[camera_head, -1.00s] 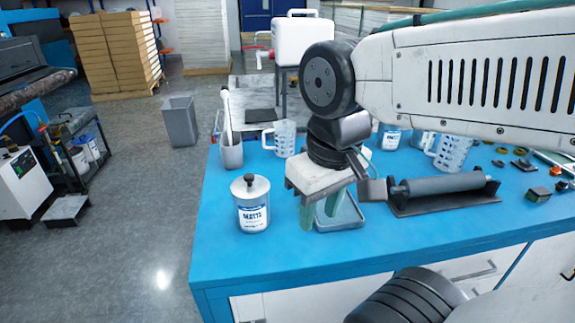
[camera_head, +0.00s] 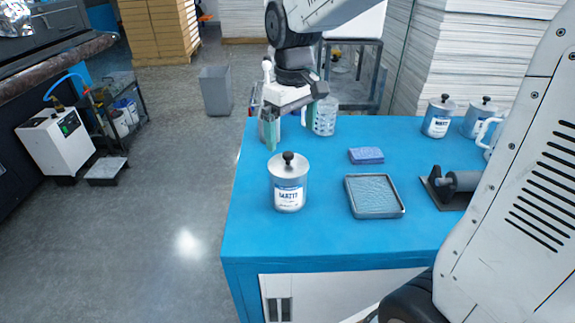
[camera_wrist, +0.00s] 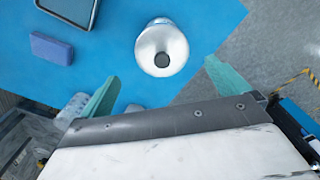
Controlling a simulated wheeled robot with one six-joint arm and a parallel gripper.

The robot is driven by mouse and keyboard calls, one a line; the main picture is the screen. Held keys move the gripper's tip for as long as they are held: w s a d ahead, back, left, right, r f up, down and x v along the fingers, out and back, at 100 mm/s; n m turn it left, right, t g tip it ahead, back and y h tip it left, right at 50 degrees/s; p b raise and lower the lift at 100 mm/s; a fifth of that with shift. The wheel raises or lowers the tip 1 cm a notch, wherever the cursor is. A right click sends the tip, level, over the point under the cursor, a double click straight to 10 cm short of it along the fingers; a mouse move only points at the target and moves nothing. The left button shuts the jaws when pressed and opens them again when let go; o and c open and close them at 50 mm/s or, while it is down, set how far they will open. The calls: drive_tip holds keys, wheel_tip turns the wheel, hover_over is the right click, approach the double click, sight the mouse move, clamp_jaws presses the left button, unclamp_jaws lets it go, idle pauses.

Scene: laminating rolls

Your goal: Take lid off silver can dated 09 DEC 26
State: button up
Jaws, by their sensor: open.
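A silver can (camera_head: 288,198) with a white and blue label stands upright near the left side of the blue table. Its silver lid (camera_head: 277,167) with a black knob (camera_head: 288,157) is on top. The label's date is too small to read. The wrist view shows the lid (camera_wrist: 148,52) and knob (camera_wrist: 161,60) from above. My gripper (camera_head: 289,133) is open and empty, behind and above the can. In the wrist view its green fingers (camera_wrist: 160,72) are apart, with the can between and beyond them, untouched. Two more lidded cans, one (camera_head: 437,120) and another (camera_head: 478,118), stand at the back right.
A grey tray (camera_head: 374,213) and a blue sponge (camera_head: 366,155) lie right of the can. A roller (camera_head: 458,184) lies farther right. The blue table (camera_head: 330,240) is clear in front of the can.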

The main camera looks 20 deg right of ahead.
sight(288, 153)
drive_tip(key=shift+w+a+f, duration=0.1)
drive_tip(key=shift+w+f, duration=0.2)
drive_tip(key=shift+w, duration=0.25)
drive_tip(key=shift+w+f, duration=0.1)
drive_tip(key=shift+f, duration=0.2)
drive_tip(key=f, duration=0.7)
drive_tip(key=shift+s+a+f, duration=0.15)
drive_tip(key=shift+s, duration=0.05)
drive_tip(key=c, duration=0.7)
